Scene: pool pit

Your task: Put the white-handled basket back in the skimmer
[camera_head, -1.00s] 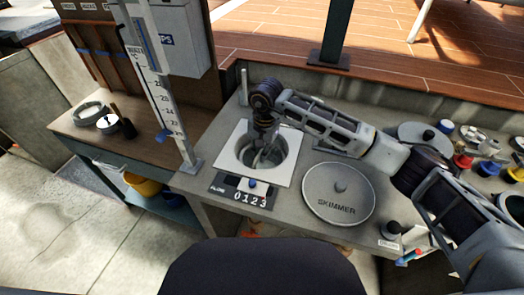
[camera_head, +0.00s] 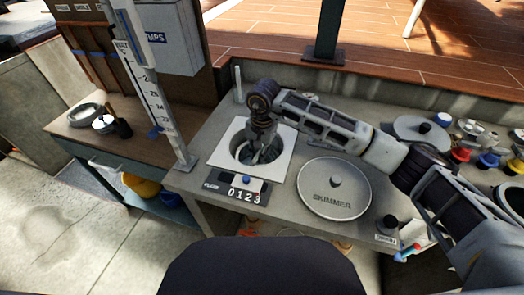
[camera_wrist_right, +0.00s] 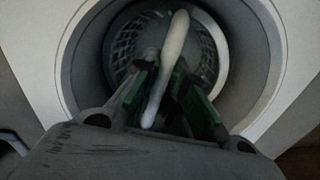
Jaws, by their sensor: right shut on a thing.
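The skimmer is a round well in a white square plate (camera_head: 224,150) set in the grey counter. My right gripper (camera_head: 262,147) points down into its opening. In the right wrist view, my right gripper (camera_wrist_right: 165,80), with green finger pads, is shut on the white handle (camera_wrist_right: 173,42) of the basket. The mesh basket (camera_wrist_right: 124,42) shows inside the round opening, behind the fingers. How deep it sits, and whether it touches the bottom, I cannot tell. My left gripper is not in view.
A round grey lid marked SKIMMER (camera_head: 335,201) lies on the counter to the right. A white gauge post (camera_head: 155,100) stands at left. Caps and small parts (camera_head: 487,163) crowd the right end.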

